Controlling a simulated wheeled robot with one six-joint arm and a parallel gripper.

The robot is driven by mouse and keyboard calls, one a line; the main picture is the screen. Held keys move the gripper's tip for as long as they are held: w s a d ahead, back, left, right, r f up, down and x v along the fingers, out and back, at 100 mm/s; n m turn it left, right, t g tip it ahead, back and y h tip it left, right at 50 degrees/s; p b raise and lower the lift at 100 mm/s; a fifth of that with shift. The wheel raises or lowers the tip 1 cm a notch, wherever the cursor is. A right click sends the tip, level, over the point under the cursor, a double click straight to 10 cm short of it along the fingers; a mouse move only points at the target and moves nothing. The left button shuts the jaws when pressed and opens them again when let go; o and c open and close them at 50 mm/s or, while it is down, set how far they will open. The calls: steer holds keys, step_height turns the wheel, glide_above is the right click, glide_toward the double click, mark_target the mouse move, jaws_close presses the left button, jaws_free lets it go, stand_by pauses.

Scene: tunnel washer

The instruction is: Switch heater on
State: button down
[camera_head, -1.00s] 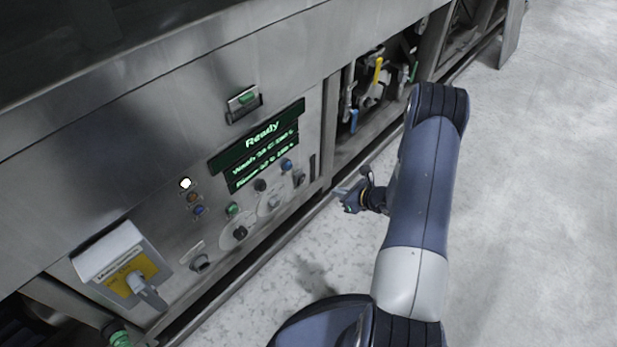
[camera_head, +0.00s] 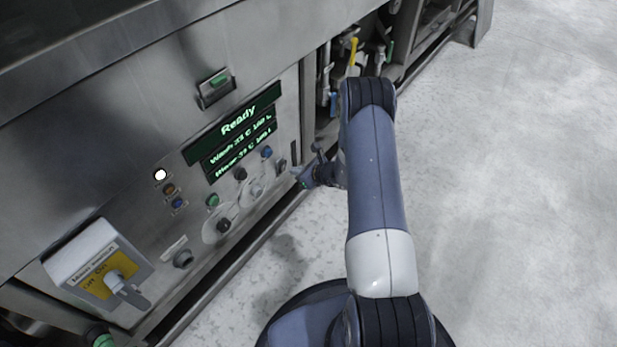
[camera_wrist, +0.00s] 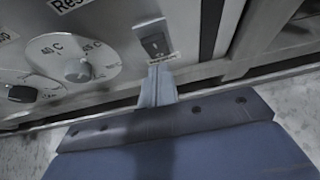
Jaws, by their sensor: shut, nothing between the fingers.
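A dark rocker switch (camera_wrist: 155,43) in a grey frame sits on the steel control panel, with a small label under it that is too blurred to read. In the head view the switch (camera_head: 282,166) is at the right end of the lower row of controls. My gripper (camera_wrist: 157,70) is shut and empty, its fingertips just below the switch and its label in the wrist view. In the head view my gripper (camera_head: 299,175) is close to the panel's right edge, just right of the switch. I cannot tell whether it touches the panel.
Temperature dials (camera_wrist: 78,70) and a black knob (camera_wrist: 22,94) lie left of the switch. The green display (camera_head: 238,124) reads Ready above them. A yellow main switch (camera_head: 112,278) is at lower left. Pipes and valves (camera_head: 350,62) stand right of the panel. Floor is clear on the right.

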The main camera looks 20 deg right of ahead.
mark_target(284, 165)
steer(key=shift+w+a+r, duration=0.3)
steer(key=shift+w+a, duration=0.35)
steer(key=shift+w, duration=0.25)
steer(key=shift+r, duration=0.1)
steer(key=shift+w+a+r+g+h+p, duration=0.3)
steer(key=shift+w+a+r+g+p, duration=0.15)
steer(key=shift+p, duration=0.15)
steer(key=shift+d+f, duration=0.1)
steer(key=shift+f, duration=0.2)
steer(key=shift+r, duration=0.1)
steer(key=shift+r, duration=0.7)
